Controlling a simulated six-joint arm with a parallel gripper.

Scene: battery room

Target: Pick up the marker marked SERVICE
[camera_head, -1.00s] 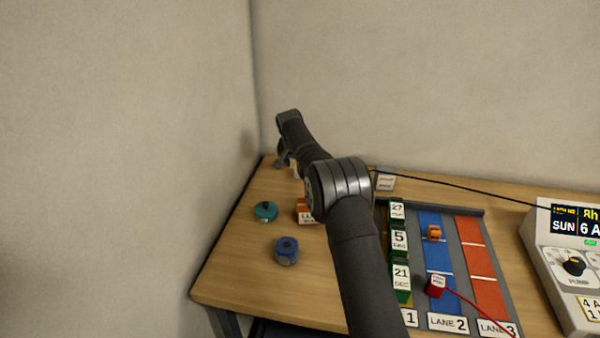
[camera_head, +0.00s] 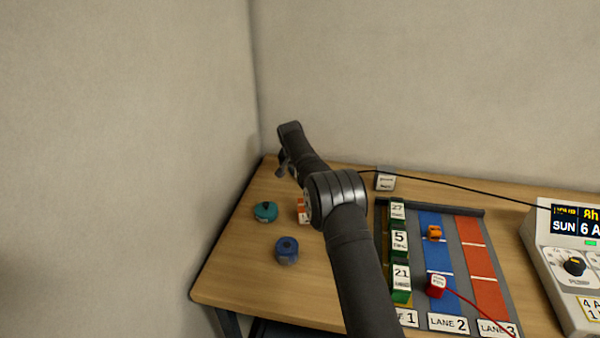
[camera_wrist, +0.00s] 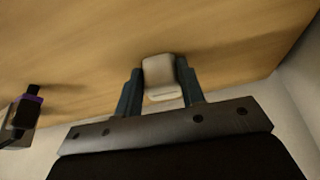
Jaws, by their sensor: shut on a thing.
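In the wrist view my gripper (camera_wrist: 160,84) is shut on a small pale block (camera_wrist: 160,74), with one finger on each side of it. No writing on the block can be seen from this side, so I cannot tell whether it is the marker marked SERVICE. The wooden table (camera_wrist: 100,45) lies beyond the block; I cannot tell if they touch. In the head view my arm hides the block and most of my gripper, at the table's far left corner. An orange and white marker (camera_head: 303,211) is partly hidden behind my arm.
A teal round piece (camera_head: 265,212) and a blue one (camera_head: 286,251) stand left of my arm. A white block (camera_head: 385,181) is behind the lane board (camera_head: 467,235), which holds several markers. A red corded block (camera_head: 437,285) and a console (camera_head: 575,250) are right. Walls border left and back.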

